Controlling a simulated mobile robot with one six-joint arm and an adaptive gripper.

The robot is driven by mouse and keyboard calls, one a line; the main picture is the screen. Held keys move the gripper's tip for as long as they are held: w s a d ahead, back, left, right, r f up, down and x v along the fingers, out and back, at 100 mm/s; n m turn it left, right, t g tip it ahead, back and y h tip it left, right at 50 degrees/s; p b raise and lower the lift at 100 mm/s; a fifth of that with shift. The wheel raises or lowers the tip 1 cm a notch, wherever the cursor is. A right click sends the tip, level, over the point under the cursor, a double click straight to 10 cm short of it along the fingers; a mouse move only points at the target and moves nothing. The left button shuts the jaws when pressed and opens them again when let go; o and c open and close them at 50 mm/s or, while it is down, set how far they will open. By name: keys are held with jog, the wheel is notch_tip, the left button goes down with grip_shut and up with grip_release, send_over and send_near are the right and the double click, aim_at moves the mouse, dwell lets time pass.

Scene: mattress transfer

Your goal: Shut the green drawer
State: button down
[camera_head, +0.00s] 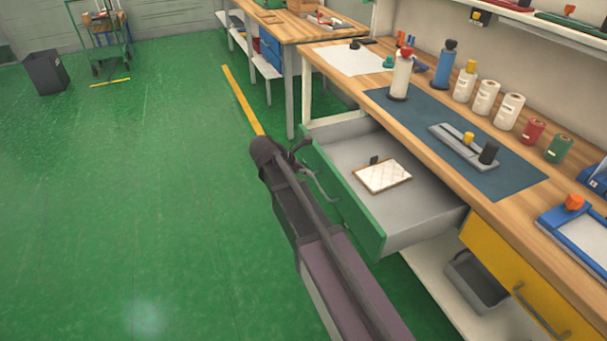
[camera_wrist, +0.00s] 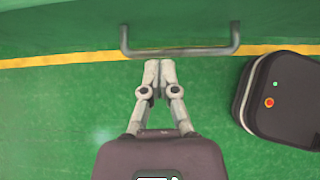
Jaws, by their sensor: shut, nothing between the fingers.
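The green drawer (camera_head: 365,226) is pulled out from under the wooden workbench in the head view. Its grey inside holds a flat white board with a brown edge (camera_head: 383,176). Its grey bar handle (camera_head: 322,186) sticks out from the front, partly beside my arm. In the wrist view the green drawer front (camera_wrist: 165,12) fills the top, with the handle (camera_wrist: 180,51) below it. My gripper (camera_wrist: 158,66) is shut and empty. Its fingertips point at the handle's bar and appear just short of it; I cannot tell whether they touch.
A yellow drawer (camera_head: 520,285) sits right of the green one under the workbench (camera_head: 440,165), looking shut. A grey bin (camera_head: 475,280) stands on the lower shelf. Spools and bottles stand on the bench.

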aim_at(326, 183)
jog(key=b+x, duration=0.4)
jog(key=x, duration=0.2)
jog(key=shift+d+f, duration=0.1)
jog(key=shift+f, duration=0.15)
jog(key=shift+d+f, duration=0.1)
jog(key=shift+d, duration=0.05)
jog(key=shift+w, duration=0.15)
